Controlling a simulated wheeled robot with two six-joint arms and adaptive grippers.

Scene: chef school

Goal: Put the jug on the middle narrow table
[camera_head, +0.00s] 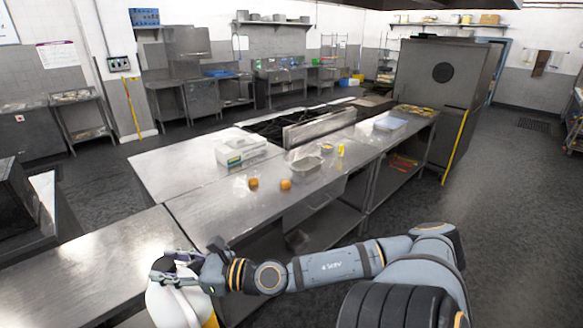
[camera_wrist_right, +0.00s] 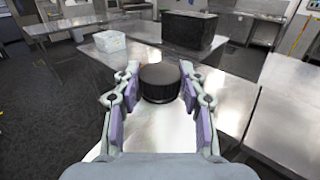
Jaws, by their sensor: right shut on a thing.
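The jug (camera_head: 172,306), white with a yellow patch, is at the bottom left of the head view, cut off by the frame edge. My right gripper (camera_head: 170,268) is shut on its top. In the right wrist view the jug's black cap (camera_wrist_right: 160,82) sits between the two fingers of the right gripper (camera_wrist_right: 160,76). A bare steel table (camera_head: 95,262) lies to the left of and behind the jug in the head view. I cannot tell whether the jug touches any surface or which table is the middle narrow one. My left gripper is not in view.
A steel counter (camera_head: 215,205) holds two orange round items (camera_head: 285,184), a white box (camera_head: 240,150) and a metal pan (camera_head: 305,166). In the wrist view a black box (camera_wrist_right: 190,30) and a white bin (camera_wrist_right: 108,45) stand beyond the cap. Floor is clear at right.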

